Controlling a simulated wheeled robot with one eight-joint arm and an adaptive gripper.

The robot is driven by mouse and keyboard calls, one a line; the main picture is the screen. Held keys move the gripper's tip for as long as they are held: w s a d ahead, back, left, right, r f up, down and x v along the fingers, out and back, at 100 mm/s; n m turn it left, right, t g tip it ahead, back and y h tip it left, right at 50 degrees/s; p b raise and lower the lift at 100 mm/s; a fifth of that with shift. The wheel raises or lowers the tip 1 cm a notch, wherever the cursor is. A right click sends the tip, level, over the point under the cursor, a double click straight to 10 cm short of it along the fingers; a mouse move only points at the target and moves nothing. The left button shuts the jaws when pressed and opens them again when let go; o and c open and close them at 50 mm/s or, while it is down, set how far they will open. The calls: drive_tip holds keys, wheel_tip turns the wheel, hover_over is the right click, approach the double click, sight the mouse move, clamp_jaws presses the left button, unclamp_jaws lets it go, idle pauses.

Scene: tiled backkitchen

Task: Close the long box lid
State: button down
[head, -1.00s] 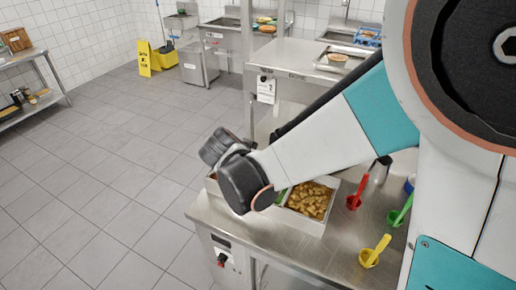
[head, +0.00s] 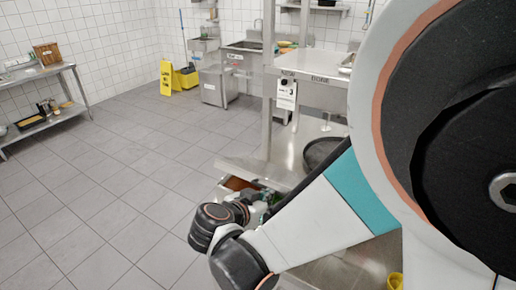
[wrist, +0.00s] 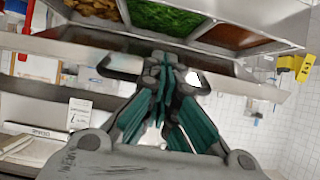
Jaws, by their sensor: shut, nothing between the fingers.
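The long box (wrist: 190,35) is a steel container, seen from close up along the top of the wrist view. Its compartments hold brown chunks (wrist: 95,8), green pieces (wrist: 165,16) and a reddish-brown filling (wrist: 220,36); the contents are uncovered. In the head view only a small end of the box (head: 236,183) shows past my arm. A long grey strip runs along the box in the wrist view; I cannot tell whether it is the lid. My gripper (wrist: 163,62) is shut and empty beside the box. I cannot tell whether it touches the box.
The steel counter (head: 345,270) is largely hidden by my arm. A dark round pan (head: 322,152) stands on the counter behind my arm. A post carrying a paper notice (head: 287,93) rises beyond the box. The tiled floor (head: 120,190) to the left is clear.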

wheel_tip(320, 180, down, 8)
drive_tip(key=s+a+b, duration=0.1)
drive_tip(key=b, duration=0.7)
drive_tip(key=shift+s+f, duration=0.25)
drive_tip(key=shift+s, duration=0.05)
drive_tip(key=shift+f, duration=0.1)
idle(0.4)
